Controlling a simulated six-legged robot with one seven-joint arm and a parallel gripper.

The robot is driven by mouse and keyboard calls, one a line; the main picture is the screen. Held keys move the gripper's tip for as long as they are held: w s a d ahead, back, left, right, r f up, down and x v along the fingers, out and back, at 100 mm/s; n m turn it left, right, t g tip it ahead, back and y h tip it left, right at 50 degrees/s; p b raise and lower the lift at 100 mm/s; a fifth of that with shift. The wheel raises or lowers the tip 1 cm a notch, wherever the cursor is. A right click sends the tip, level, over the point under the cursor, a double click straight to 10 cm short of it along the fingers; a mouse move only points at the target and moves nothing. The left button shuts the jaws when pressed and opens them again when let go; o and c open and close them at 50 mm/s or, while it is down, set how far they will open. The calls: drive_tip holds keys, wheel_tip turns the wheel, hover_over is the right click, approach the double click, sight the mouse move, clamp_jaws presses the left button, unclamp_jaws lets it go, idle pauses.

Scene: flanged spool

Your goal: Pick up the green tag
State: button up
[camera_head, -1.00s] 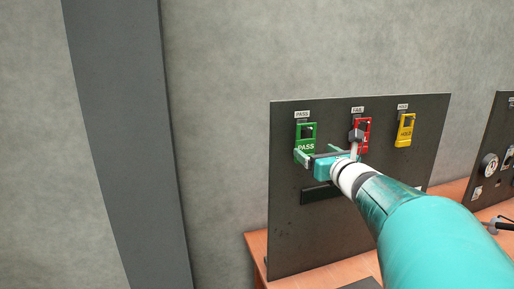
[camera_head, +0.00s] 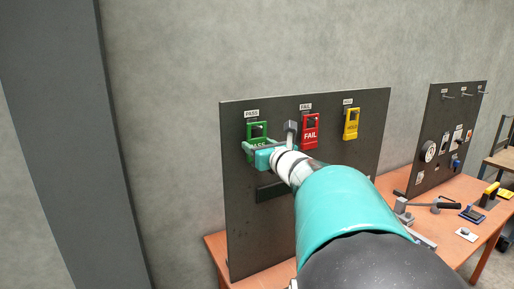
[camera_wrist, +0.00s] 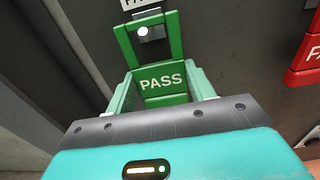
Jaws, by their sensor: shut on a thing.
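The green tag (camera_head: 257,131) marked PASS is at the left of the upright dark panel, under a small PASS label. In the wrist view the green tag (camera_wrist: 162,80) has a square opening at its top with a hook and a pale round tip showing in it. My gripper (camera_head: 256,147) is at the tag's lower part. In the wrist view my gripper (camera_wrist: 163,90) has one teal finger on each side of the lettered part, shut on it. The tag's lower end is partly hidden by the gripper in the head view.
A red FAIL tag (camera_head: 310,132) and a yellow tag (camera_head: 351,124) hang to the right on the same panel (camera_head: 245,215). The panel stands on a wooden table (camera_head: 450,240). A second panel (camera_head: 452,115) and several tools are farther right.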

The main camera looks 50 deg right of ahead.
drive_tip(key=shift+r, duration=0.45)
drive_tip(key=v, duration=1.8)
drive_tip(key=shift+r, duration=0.35)
